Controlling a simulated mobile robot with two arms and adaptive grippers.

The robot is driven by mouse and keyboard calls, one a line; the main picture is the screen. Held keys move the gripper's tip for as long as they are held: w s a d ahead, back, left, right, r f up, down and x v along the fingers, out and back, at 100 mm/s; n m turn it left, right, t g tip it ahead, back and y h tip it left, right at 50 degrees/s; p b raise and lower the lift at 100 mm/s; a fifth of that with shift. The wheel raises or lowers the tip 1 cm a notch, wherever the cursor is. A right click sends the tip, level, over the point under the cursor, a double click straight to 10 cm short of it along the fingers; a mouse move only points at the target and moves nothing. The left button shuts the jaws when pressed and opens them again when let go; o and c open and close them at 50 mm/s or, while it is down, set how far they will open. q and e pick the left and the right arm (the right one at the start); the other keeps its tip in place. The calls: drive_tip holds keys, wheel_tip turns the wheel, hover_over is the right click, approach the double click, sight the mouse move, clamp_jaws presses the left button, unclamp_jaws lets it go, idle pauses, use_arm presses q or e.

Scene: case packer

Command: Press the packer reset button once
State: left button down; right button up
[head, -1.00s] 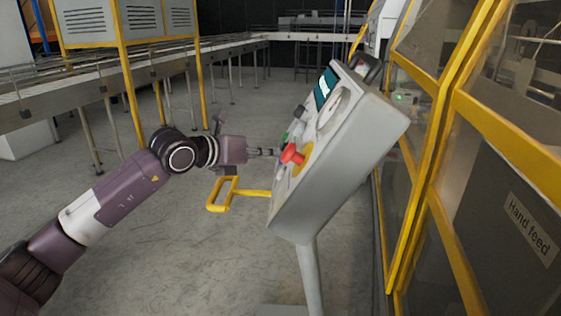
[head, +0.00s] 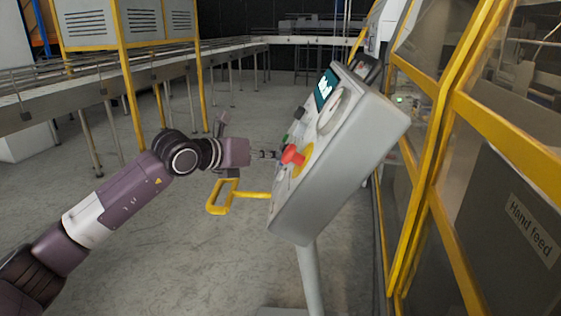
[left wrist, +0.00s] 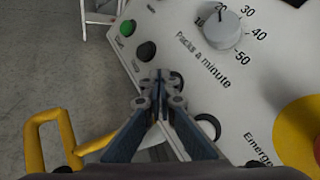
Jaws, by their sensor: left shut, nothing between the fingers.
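The grey control panel (head: 345,150) stands on a post, its face turned left. My left gripper (head: 277,155) is shut and empty, with its fingertips close to the panel face. In the left wrist view the fingertips (left wrist: 160,80) overlap a dark round button (left wrist: 177,80), mostly hidden behind them; I cannot tell whether they touch it. A green button (left wrist: 127,28) and a black button (left wrist: 145,51) sit farther up the same row, and a dark ring (left wrist: 208,125) lies nearer. The small labels are too blurred to show which is reset. My right gripper is not in view.
A red emergency button (head: 292,156) on a yellow base sits beside the fingers. A "Packs a minute" dial (left wrist: 222,27) is on the panel. A yellow handle (head: 222,197) sticks out left below the gripper. A yellow-framed guard (head: 440,150) stands at right; a conveyor (head: 100,83) runs behind.

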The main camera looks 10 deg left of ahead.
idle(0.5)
use_arm(q)
drive_tip(key=shift+s+a+r, duration=0.1)
drive_tip(key=shift+a+r, duration=0.25)
drive_tip(key=shift+a, duration=0.25)
drive_tip(key=a, duration=0.1)
drive_tip(key=a+r, duration=0.1)
drive_tip(key=a, duration=0.1)
drive_tip(key=a+r, duration=0.1)
drive_tip(key=shift+s+a+r+p, duration=0.15)
drive_tip(key=shift+s+r+p, duration=0.15)
drive_tip(key=shift+s, duration=0.1)
drive_tip(key=shift+f, duration=0.1)
idle(0.4)
